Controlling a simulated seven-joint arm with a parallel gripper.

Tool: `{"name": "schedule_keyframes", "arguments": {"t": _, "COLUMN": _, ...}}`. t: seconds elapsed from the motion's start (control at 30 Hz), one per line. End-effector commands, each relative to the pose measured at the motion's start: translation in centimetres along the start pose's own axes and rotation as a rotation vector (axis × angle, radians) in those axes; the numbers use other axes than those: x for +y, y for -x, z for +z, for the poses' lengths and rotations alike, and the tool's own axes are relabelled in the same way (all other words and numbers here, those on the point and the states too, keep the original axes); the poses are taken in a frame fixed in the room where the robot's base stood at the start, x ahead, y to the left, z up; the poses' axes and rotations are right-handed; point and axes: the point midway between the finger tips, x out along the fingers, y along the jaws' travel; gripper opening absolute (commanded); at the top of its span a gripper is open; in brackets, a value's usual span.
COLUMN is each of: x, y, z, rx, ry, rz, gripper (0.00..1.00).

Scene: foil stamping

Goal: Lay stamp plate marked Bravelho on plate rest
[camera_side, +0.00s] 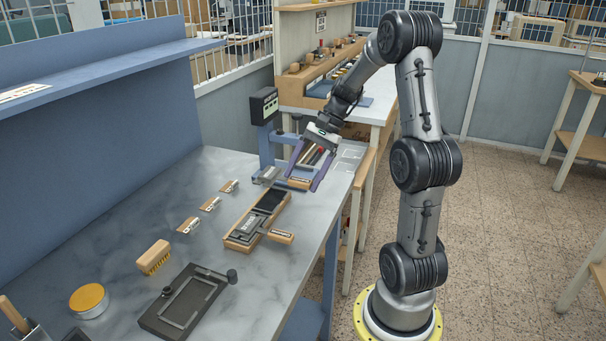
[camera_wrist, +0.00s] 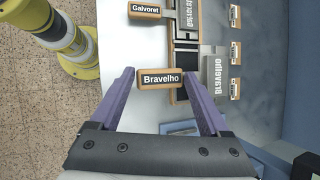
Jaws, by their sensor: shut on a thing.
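My gripper (camera_side: 318,180) is shut on the wooden handle of the stamp plate marked Bravelho and holds it above the bench. In the wrist view the handle (camera_wrist: 160,79) sits between the purple fingertips, and the grey plate (camera_wrist: 215,76) reaches to the right with its lettering visible. The plate (camera_side: 266,176) also shows in the side view, left of the gripper. A wooden holder (camera_side: 231,243), which looks like the plate rest, lies nearer the side camera. A plate with a handle marked Galvoret (camera_wrist: 145,10) lies in it; its dark far bay (camera_side: 270,200) looks empty.
A blue stand with a dark head (camera_side: 264,105) rises behind the held plate. Several small tagged wooden pieces (camera_side: 210,204) lie left of the holder. A brush (camera_side: 154,257), an orange-lidded tin (camera_side: 89,300) and a dark frame (camera_side: 165,316) stand nearer the side camera.

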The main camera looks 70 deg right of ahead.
Motion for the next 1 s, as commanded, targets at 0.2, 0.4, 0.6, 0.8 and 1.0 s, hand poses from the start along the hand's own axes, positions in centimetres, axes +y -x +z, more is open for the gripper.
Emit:
{"name": "schedule_keyframes", "arguments": {"t": 0.2, "x": 0.2, "y": -0.8, "z": -0.4, "rx": -0.001, "ry": 0.001, "rz": -0.001, "gripper": 0.0}}
{"name": "schedule_keyframes", "arguments": {"t": 0.4, "x": 0.6, "y": -2.0, "z": -1.0, "rx": -0.002, "ry": -0.001, "rz": -0.001, "gripper": 0.0}}
{"name": "schedule_keyframes", "arguments": {"t": 0.6, "x": 0.9, "y": -3.2, "z": -1.7, "rx": -0.001, "ry": 0.0, "rz": -0.002, "gripper": 0.0}}
{"name": "schedule_keyframes", "arguments": {"t": 0.8, "x": 1.3, "y": -4.3, "z": -2.3, "rx": 0.0, "ry": 0.001, "rz": -0.001, "gripper": 0.0}}
{"name": "schedule_keyframes", "arguments": {"t": 1.0, "x": 1.6, "y": -5.3, "z": -2.8, "rx": 0.0, "ry": 0.001, "rz": -0.002, "gripper": 0.0}}
